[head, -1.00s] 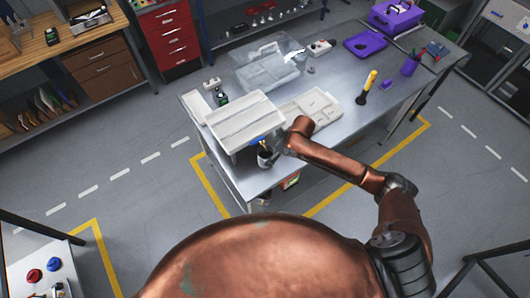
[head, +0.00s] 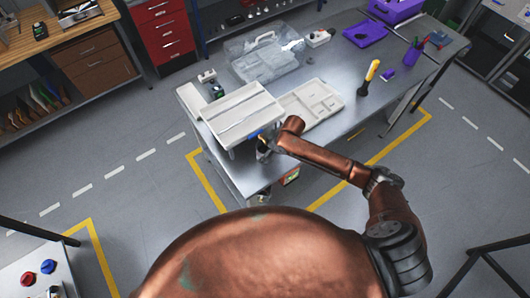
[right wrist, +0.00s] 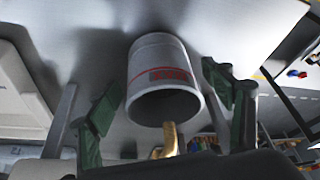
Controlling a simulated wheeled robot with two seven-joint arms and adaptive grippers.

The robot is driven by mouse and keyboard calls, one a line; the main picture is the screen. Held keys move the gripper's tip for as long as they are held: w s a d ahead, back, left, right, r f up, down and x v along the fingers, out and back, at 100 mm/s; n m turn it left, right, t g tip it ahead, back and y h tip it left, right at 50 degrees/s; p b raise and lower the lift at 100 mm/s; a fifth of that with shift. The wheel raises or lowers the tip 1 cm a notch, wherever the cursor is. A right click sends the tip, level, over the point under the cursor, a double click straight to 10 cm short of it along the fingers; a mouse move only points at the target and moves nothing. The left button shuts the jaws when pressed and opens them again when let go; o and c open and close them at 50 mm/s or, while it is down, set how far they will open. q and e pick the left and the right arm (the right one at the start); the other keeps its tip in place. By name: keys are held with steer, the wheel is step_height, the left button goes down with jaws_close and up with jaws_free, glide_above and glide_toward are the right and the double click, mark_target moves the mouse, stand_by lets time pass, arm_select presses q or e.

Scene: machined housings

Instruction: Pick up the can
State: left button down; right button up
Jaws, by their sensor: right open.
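The can (right wrist: 160,65), a pale grey cylinder with a red band and red marking, shows in the right wrist view with a round dark end facing the camera. My right gripper (right wrist: 160,88) is open, its two green-padded fingers on either side of the can, with a visible gap at least on the right. In the head view my right gripper (head: 264,150) is at the table's near edge, beside the white raised tray; the can cannot be made out clearly there. My left gripper is not in view.
The white tray (head: 235,118) and a flat compartment tray (head: 318,107) are close to the right gripper. A clear case (head: 262,65), yellow-handled tool (head: 370,75) and purple cup (head: 412,58) stand farther back on the grey table (head: 350,120).

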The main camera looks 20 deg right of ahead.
mark_target(265, 152)
steer(key=shift+x, duration=1.5)
steer(key=shift+r, duration=0.1)
steer(key=c, duration=1.3)
